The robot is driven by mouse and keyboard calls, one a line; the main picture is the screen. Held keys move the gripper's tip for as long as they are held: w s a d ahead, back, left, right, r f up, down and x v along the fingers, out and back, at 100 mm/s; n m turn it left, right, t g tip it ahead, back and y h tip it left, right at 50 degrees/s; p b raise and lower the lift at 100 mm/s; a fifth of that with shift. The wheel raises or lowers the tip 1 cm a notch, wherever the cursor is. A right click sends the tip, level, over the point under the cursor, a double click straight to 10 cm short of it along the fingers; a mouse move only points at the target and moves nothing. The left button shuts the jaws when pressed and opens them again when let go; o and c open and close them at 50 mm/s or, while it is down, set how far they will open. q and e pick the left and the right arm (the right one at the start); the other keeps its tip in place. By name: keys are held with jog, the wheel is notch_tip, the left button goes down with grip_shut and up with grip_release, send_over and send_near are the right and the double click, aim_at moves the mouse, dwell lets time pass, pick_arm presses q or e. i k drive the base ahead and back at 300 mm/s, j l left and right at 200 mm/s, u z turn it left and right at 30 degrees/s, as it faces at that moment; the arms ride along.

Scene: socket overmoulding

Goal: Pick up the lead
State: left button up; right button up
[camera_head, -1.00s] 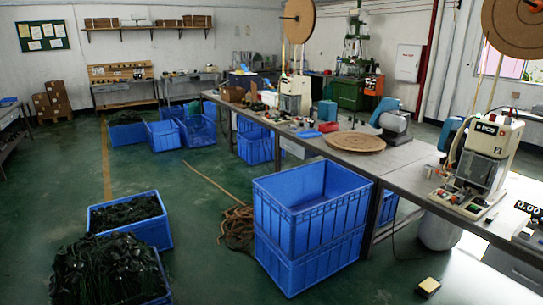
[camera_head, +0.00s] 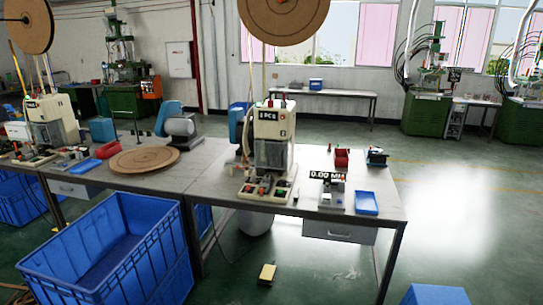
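I cannot make out a lead for certain in the current head view. Neither of my grippers is in view. A long workbench (camera_head: 345,180) runs across the middle. A beige machine (camera_head: 272,135) stands on it, with a panel of small dark and red parts at its foot. Right of it is a small device with a display (camera_head: 327,176), and a shallow blue tray (camera_head: 367,203) lies beside that. Any thin cable among these small parts is too small to tell.
A large blue crate (camera_head: 150,268) stands at the front left against the bench. A small yellowish pedal (camera_head: 267,273) lies on the floor. A blue object (camera_head: 435,295) shows at the bottom right edge.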

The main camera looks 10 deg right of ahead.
aim_at(296, 197)
jog(key=i+l+z, duration=0.25)
jog(key=i, duration=0.45)
jog(key=i+j+z, duration=0.1)
jog(key=i+z, duration=0.2)
jog(key=i, duration=0.4)
jog(key=i+l+u, duration=0.15)
jog(key=i+u, duration=0.25)
jog(key=i+l+u, duration=0.4)
jog(key=i, duration=0.2)
jog(key=i+l+u, duration=0.75)
jog(key=i+l, duration=0.1)
jog(key=l, duration=0.05)
